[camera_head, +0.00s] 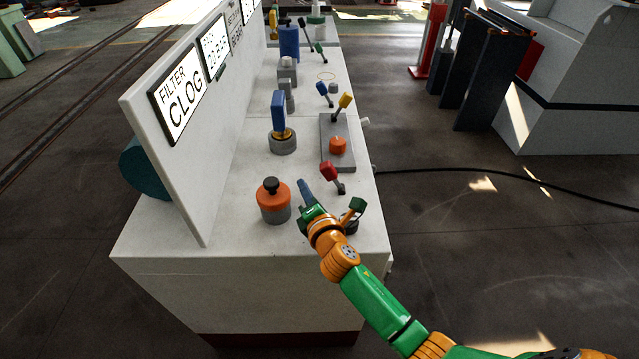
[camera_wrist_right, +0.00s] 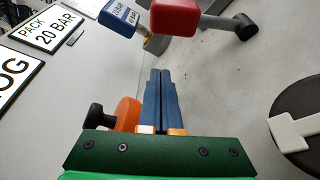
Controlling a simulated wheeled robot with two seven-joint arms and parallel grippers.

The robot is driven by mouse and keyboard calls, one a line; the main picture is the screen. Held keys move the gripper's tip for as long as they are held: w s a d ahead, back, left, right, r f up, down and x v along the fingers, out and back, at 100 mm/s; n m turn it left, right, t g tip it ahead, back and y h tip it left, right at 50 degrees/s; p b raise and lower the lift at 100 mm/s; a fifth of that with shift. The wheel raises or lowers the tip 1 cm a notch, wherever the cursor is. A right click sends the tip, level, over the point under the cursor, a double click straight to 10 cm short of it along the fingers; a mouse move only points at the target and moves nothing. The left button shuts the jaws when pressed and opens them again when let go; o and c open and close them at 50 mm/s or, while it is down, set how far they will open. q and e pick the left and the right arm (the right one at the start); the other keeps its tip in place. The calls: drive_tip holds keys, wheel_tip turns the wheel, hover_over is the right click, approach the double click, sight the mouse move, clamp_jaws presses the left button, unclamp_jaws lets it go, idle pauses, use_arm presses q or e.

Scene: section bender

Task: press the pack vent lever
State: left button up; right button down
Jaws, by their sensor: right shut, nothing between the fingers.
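No lever carries a readable pack vent label, so I cannot tell which one it is. My right gripper (camera_head: 304,190) is shut and empty over the bench, left of and nearer than the red lever. Its blue fingers (camera_wrist_right: 161,78) lie together in the wrist view. My left gripper is not in view.
An orange knob unit (camera_head: 274,202) stands left of my right gripper. A grey plate (camera_head: 340,158) with an orange button and yellow-headed lever (camera_head: 345,100) lies beyond. A blue gauge (camera_head: 278,112) stands before the upright sign panel (camera_head: 215,150). Bench space between knob and gauge is clear.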

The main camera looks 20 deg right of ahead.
sight(333, 178)
drive_tip(key=d+r+p, duration=0.1)
drive_tip(key=d+p, duration=0.1)
drive_tip(key=d, duration=0.1)
drive_tip(key=shift+r+p, duration=0.3)
drive_tip(key=shift+r, duration=0.05)
drive_tip(key=shift+s+d, duration=0.2)
drive_tip(key=shift+d, duration=0.05)
drive_tip(key=shift+a, duration=0.1)
drive_tip(key=shift+d+r+m, duration=0.15)
drive_tip(key=shift+d+m, duration=0.05)
drive_tip(key=shift+m, duration=0.1)
